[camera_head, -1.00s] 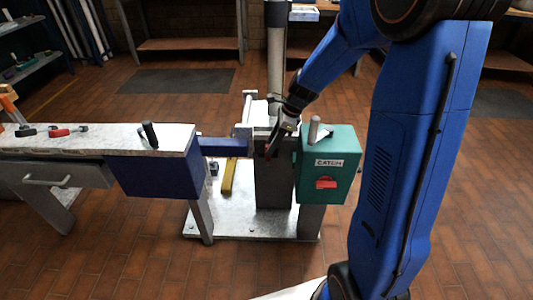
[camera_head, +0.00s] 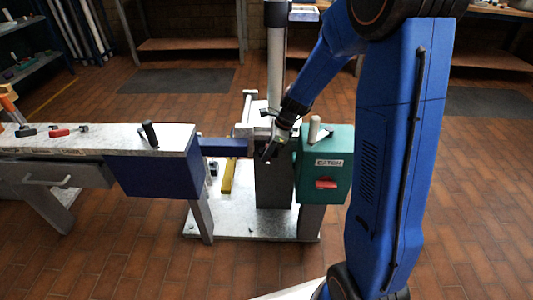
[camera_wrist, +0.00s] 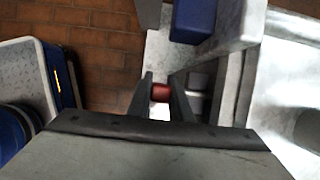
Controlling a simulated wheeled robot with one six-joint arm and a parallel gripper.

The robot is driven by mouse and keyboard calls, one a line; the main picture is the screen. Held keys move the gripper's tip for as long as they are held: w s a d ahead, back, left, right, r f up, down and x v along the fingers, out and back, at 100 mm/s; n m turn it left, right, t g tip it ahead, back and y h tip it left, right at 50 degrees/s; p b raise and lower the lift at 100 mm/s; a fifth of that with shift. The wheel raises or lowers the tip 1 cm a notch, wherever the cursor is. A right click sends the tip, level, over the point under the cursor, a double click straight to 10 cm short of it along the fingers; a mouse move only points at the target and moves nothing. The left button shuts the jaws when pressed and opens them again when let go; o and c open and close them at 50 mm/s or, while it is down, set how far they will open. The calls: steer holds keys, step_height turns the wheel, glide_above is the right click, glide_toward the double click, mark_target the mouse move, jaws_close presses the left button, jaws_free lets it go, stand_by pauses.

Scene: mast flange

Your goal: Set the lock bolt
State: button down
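My gripper (camera_head: 268,152) is at the grey post, between the end of a blue bar (camera_head: 225,147) and the teal box (camera_head: 336,160) labelled CATCH. In the wrist view its two fingers (camera_wrist: 161,78) are a little apart, with a small red piece (camera_wrist: 160,92) filling the gap between them. I cannot tell whether they grip it or only stand around it. The blue bar comes out of the blue housing (camera_head: 152,176), which has a dark lever (camera_head: 149,134) on top. No part is clearly recognisable as the lock bolt. The teal box has a grey knob (camera_head: 314,130) and a red handle (camera_head: 326,183).
A grey column (camera_head: 275,70) rises behind the gripper. A yellow bar (camera_head: 228,176) is on the pale base plate (camera_head: 225,228). The bench (camera_head: 95,138) at left carries small red and black tools. Brick floor is open at the front.

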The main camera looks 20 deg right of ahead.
steer(key=shift+s+a, duration=0.25)
steer(key=shift+s, duration=0.4)
steer(key=shift+s+a, duration=0.2)
steer(key=shift+s, duration=0.45)
steer(key=c, duration=1.6)
jaws_free()
steer(key=shift+d+r, duration=0.1)
steer(key=v, duration=1.7)
steer(key=shift+r, duration=0.15)
